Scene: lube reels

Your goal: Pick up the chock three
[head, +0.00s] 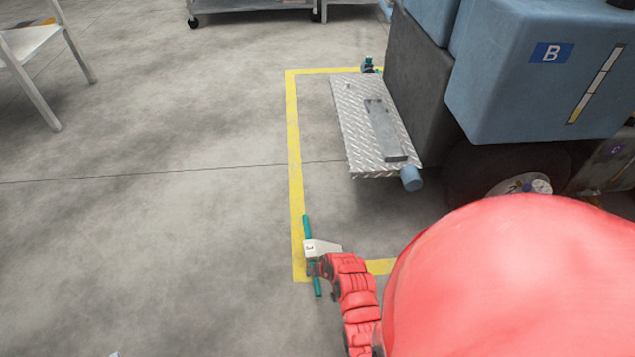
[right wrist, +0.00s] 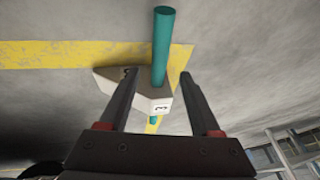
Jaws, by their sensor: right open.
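Chock three is a pale wedge-shaped block (head: 320,246) with a "3" on it and a teal rod through it. It sits by the near left corner of the yellow floor outline in the head view. It also shows in the right wrist view (right wrist: 120,88), in front of my fingers. My right gripper (right wrist: 158,76) is open, its two fingers apart with the chock's teal rod and labelled end seen between them. I cannot tell whether the fingers touch it. In the head view my red right arm hides part of the chock's near side. My left gripper is not in view.
A blue vehicle (head: 540,85) marked "B" with a dark wheel stands at right. A metal tread step (head: 350,110) sticks out from it. A small teal and dark item (head: 368,65) lies by the far yellow line. Open concrete floor (head: 150,230) lies to the left.

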